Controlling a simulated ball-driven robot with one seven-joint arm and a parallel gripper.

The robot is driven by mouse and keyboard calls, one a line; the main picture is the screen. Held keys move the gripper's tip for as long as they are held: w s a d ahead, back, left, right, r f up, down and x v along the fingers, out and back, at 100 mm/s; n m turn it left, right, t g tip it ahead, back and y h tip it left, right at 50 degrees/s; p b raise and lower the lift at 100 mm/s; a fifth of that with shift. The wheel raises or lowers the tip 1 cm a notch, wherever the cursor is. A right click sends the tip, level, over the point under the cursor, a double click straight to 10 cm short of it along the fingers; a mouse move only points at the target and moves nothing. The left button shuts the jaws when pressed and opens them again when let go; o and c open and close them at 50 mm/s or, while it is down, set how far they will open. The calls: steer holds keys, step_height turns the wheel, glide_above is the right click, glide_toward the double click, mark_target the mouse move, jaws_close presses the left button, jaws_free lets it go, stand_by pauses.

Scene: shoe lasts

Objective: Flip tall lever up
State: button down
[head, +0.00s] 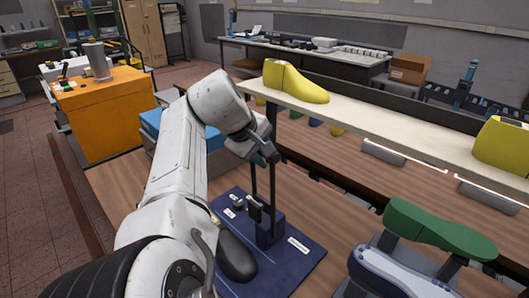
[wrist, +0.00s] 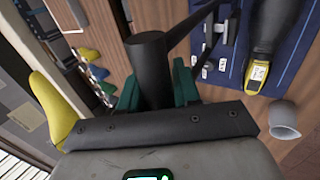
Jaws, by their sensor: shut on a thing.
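The tall lever (head: 272,190) is a black frame of two thin bars standing upright from a dark block on a blue board (head: 312,258). My gripper (head: 264,155) is at its top end. In the wrist view, the green fingers of my gripper (wrist: 155,90) are shut on the lever's thick dark round handle (wrist: 148,52), one finger on each side. A short black lever or switch (head: 254,210) and a small knob (head: 237,203) sit beside the lever's base. My arm hides part of the board's left side.
A black rounded object (head: 237,260) lies on the board; a yellow device (wrist: 257,76) shows at its end in the wrist view. A green shoe last (head: 440,228) on a stand is at right. A pale shelf (head: 390,118) with yellow lasts (head: 292,82) runs behind.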

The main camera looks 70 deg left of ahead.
steer(key=shift+d+f, duration=0.1)
steer(key=shift+f, duration=0.25)
steer(key=c, duration=1.2)
jaws_free()
steer(key=shift+c, duration=0.2)
steer(key=o, duration=0.3)
steer(key=shift+r, duration=0.1)
steer(key=shift+o, duration=0.2)
steer(key=shift+r, duration=0.1)
steer(key=shift+s+r, duration=0.45)
steer(key=shift+s, duration=0.05)
steer(key=b+v, duration=0.2)
steer(key=v, duration=0.7)
steer(key=shift+d+r, duration=0.15)
steer(key=shift+r, duration=0.1)
